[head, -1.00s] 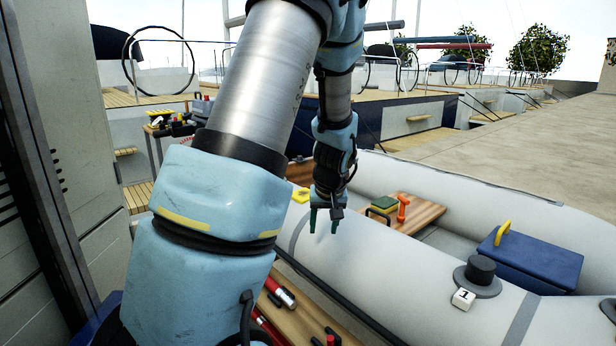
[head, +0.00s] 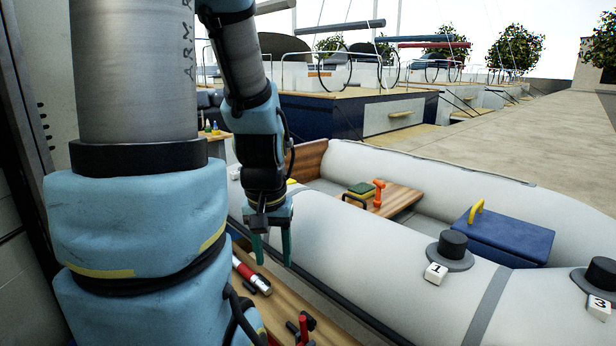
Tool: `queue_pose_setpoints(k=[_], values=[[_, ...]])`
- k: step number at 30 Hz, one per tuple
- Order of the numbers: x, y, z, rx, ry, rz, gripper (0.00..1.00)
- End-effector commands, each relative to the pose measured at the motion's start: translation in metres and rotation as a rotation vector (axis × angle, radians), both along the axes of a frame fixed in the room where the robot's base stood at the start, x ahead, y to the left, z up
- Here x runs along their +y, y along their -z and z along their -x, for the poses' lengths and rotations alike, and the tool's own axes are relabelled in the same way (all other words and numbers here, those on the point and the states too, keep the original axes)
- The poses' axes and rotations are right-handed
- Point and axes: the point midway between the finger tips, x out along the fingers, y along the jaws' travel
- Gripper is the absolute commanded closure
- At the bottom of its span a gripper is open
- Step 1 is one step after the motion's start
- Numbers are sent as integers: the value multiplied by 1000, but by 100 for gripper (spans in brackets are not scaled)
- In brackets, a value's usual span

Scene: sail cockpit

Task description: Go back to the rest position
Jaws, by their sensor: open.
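My gripper (head: 273,250) hangs at the end of my folded arm in the head view, fingers pointing down. Its two green fingers are apart, with nothing between them. In the picture it overlaps the near left tube of the grey inflatable boat (head: 392,262) and sits above the wooden bench (head: 318,325). I cannot tell its exact height. My arm's large blue and silver links hide much of the left side.
On the bench lie a red and silver cylinder (head: 252,277) and red-handled items (head: 301,326). The boat holds a wooden board (head: 402,197) with a green-yellow sponge (head: 361,190) and an orange tool (head: 378,192), and a blue box (head: 504,238). Black-capped fittings (head: 453,245) stand on the tube.

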Motion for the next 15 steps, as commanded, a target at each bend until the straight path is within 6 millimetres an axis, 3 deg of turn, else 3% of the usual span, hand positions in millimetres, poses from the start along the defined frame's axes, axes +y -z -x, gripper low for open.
queue_pose_setpoints(k=[1, 8, 15], values=[[0, -15, 0, 0, 0, 0, 48], [0, -55, 0, -1, -1, 0, 48], [0, -129, -1, -1, -1, 0, 48]])
